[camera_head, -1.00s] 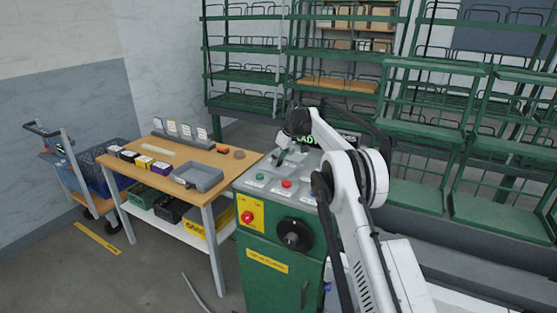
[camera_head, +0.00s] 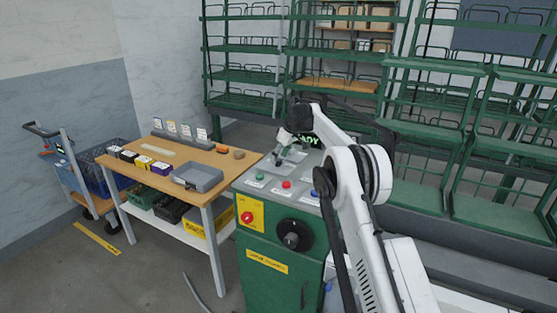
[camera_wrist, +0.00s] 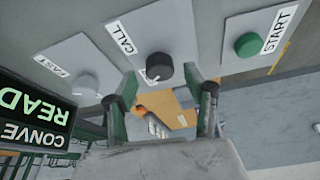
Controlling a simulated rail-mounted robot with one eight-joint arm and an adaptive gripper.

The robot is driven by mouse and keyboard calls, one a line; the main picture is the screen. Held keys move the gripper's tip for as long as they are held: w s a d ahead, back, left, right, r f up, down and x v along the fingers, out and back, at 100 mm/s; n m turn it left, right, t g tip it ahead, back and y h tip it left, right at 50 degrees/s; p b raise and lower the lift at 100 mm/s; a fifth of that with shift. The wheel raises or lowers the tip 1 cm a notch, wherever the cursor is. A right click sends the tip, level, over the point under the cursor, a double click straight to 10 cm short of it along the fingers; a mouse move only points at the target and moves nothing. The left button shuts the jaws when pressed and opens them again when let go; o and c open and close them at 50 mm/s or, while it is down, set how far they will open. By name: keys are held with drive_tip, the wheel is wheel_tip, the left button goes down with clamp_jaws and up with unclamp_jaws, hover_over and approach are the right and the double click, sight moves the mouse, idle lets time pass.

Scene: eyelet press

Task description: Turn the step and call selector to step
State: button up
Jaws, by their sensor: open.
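The step and call selector is a dark round knob (camera_wrist: 158,67) on a light plate (camera_wrist: 160,35) in the wrist view. A label reading CALL stands beside it, and a white mark shows at the knob's lower edge. No STEP label can be read. My gripper (camera_wrist: 164,90) is open, with its two fingers apart on either side of the knob's lower part. I cannot tell whether they touch it. In the head view my gripper (camera_head: 281,160) hangs over the sloped top of the green console (camera_head: 265,260); the selector is not clear there.
Beside the selector are a FAST-labelled knob (camera_wrist: 85,86), a green START button (camera_wrist: 247,45) and a lit display (camera_wrist: 30,110). The console front has a red button (camera_head: 247,217) and a black dial (camera_head: 293,235). A wooden workbench (camera_head: 235,165) stands to the left.

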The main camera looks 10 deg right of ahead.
drive_tip(key=v, duration=1)
drive_tip(key=shift+r, duration=0.1)
drive_tip(key=s+a+r+m+t+h, duration=0.1)
drive_tip(key=s+a+r+m, duration=0.1)
drive_tip(key=s+r, duration=1.05)
drive_tip(key=s+a+r+m, duration=0.1)
drive_tip(key=s+r+m, duration=0.15)
drive_tip(key=s, duration=1.35)
drive_tip(key=s+f+m+t, duration=0.1)
drive_tip(key=s+f, duration=0.3)
drive_tip(key=s, duration=0.7)
drive_tip(key=s+f+m+t+h, duration=0.1)
drive_tip(key=s+f, duration=0.4)
drive_tip(key=s, duration=0.6)
drive_tip(key=s+f+m+h, duration=0.1)
drive_tip(key=s+f, duration=0.4)
drive_tip(key=s, duration=0.6)
drive_tip(key=shift+s+a+f+m+t+b, duration=0.2)
drive_tip(key=shift+m+t+b, duration=0.1)
drive_tip(key=shift+m+t, duration=0.15)
